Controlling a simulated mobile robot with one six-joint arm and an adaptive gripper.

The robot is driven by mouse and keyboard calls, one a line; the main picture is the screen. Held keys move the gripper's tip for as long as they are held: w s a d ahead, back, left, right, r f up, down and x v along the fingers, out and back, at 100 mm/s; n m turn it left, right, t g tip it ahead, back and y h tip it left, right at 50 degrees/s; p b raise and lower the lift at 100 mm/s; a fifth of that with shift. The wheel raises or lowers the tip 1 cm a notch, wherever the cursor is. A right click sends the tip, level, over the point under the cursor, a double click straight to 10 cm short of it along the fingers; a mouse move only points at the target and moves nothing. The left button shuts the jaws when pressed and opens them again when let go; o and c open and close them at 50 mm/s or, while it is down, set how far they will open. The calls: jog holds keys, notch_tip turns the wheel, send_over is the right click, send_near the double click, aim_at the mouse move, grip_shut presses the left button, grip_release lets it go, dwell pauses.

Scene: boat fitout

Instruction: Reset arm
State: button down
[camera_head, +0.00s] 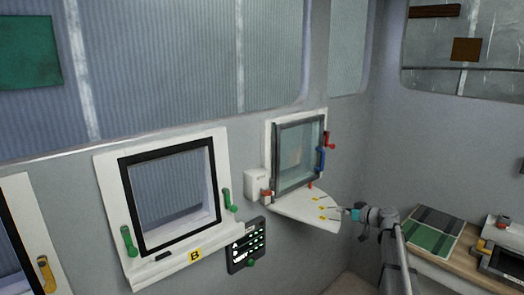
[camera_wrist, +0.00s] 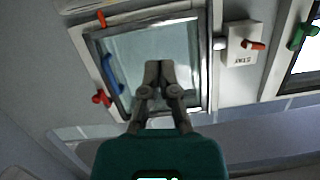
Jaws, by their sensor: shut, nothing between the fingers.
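My gripper (camera_head: 342,209) is at the right edge of the small white shelf (camera_head: 300,217) in the head view, with my arm coming from the lower right. In the wrist view my gripper (camera_wrist: 160,66) is shut and empty, its fingertips overlapping the glass of a window (camera_wrist: 150,55). This window (camera_head: 300,153) has a grey frame, a blue handle (camera_head: 320,162) and red levers, one of them (camera_head: 330,142) at its upper right. The wrist picture appears upside down. I cannot tell whether my gripper touches the shelf.
Several small yellow-ended items (camera_head: 322,207) lie on the shelf. A white box (camera_wrist: 243,44) marked STAY, with a red lever, is beside the window. A second window (camera_head: 170,195) has green handles. A bench (camera_head: 460,262) with a striped cloth (camera_head: 432,235) stands at right.

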jog(key=s+a+f+m+g+h, duration=0.25)
jog(key=s+a+f+g, duration=0.55)
jog(key=s+a, duration=0.6)
jog(key=s+f+m+g+h, duration=0.1)
jog(key=s+f+m+h, duration=0.1)
jog(key=s, duration=0.8)
jog(key=s+f+m+g+h, duration=0.2)
jog(key=s+f+h, duration=0.2)
jog(key=s, duration=0.7)
jog(key=shift+d+f+h, duration=0.15)
jog(key=shift+d+h, duration=0.05)
jog(key=shift+h, duration=0.85)
